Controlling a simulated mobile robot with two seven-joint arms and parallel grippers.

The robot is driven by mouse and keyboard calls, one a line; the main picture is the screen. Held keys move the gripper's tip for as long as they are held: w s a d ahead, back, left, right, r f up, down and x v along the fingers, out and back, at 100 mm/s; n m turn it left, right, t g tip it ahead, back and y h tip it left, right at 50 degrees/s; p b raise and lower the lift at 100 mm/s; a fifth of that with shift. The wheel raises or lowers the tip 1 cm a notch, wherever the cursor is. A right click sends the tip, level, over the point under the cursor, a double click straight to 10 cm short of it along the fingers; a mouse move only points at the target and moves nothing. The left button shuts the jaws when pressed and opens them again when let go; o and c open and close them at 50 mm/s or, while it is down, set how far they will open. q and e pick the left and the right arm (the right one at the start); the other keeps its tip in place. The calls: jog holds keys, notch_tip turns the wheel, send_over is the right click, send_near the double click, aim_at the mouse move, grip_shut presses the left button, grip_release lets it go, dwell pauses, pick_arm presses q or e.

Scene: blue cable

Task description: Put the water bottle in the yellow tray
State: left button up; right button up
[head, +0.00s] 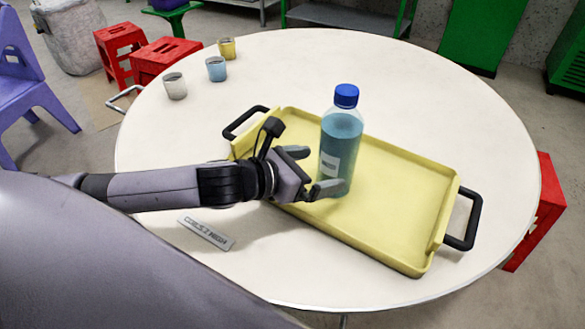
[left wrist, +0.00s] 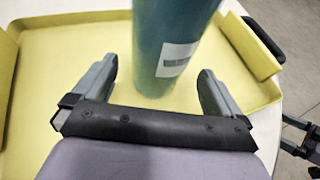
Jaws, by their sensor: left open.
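The water bottle (head: 341,150), teal with a blue cap, stands upright on the floor of the yellow tray (head: 405,200), inside its rim. The tray has black handles at both ends and lies on the round white table. My left gripper (head: 308,172) is open beside the bottle, over the tray. In the left wrist view the bottle (left wrist: 172,40) rises just ahead of the open fingers (left wrist: 155,85), with visible gaps on both sides. The yellow tray (left wrist: 55,55) spreads beneath it.
Three cups, white (head: 175,86), blue (head: 216,69) and yellow (head: 227,48), stand at the table's back left. A grey label plate (head: 206,232) lies in front of the tray. The white table (head: 430,90) is clear behind the tray. Red stools stand around it.

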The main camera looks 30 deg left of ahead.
pick_arm(q)
jog(key=shift+v, duration=3)
